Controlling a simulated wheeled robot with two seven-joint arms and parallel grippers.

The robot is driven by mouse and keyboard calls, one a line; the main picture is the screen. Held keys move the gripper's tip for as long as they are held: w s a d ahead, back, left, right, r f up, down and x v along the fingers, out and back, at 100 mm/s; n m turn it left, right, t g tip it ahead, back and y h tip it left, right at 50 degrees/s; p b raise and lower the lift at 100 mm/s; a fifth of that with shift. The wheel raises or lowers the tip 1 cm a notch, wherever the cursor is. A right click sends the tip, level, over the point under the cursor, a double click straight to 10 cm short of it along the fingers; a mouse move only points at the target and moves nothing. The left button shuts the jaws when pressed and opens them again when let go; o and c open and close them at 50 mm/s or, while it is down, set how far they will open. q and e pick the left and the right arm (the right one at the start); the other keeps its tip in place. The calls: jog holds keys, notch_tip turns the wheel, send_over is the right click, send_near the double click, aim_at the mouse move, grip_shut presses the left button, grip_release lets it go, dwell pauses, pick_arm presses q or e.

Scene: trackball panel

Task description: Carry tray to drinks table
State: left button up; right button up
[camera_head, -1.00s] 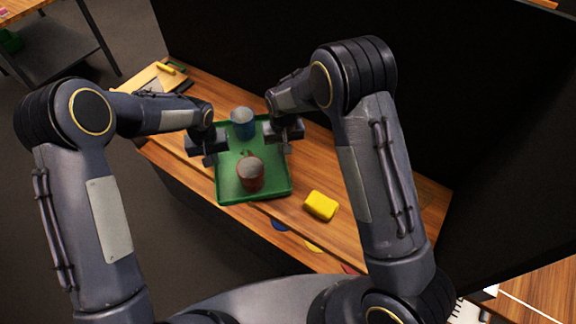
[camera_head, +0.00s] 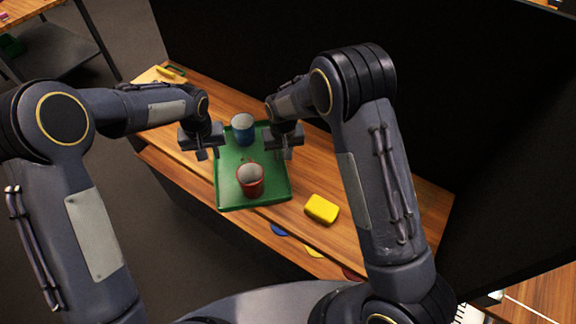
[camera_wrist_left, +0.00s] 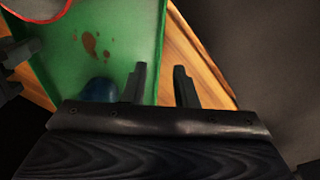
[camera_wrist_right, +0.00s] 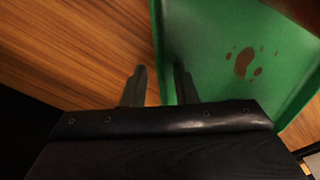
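The green tray (camera_head: 229,200) lies on the wooden table, its front part reaching past the table's front edge. On it stand a blue cup (camera_head: 243,130) at the back and a red cup (camera_head: 250,182) at the front. My left gripper (camera_head: 207,154) is at the tray's left rim. In the left wrist view its fingers (camera_wrist_left: 160,85) are apart, one on each side of the rim line. My right gripper (camera_head: 284,153) is at the right rim. In the right wrist view its fingers (camera_wrist_right: 160,86) are also apart, with the rim line between them. Contact cannot be told.
A yellow block (camera_head: 321,209) lies on the table to the right of the tray. A board with small green and yellow items (camera_head: 170,73) is at the far left end. A black panel (camera_head: 440,100) rises behind the table. Another table stands at the top left.

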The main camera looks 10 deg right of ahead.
jog(key=shift+r, duration=0.1)
pick_arm(q)
notch_tip(320, 180, up, 6)
jog(key=shift+s, duration=0.35)
pick_arm(e)
notch_tip(320, 180, up, 12)
jog(key=s, duration=0.1)
jog(key=shift+s, duration=0.25)
jog(key=shift+f, duration=0.2)
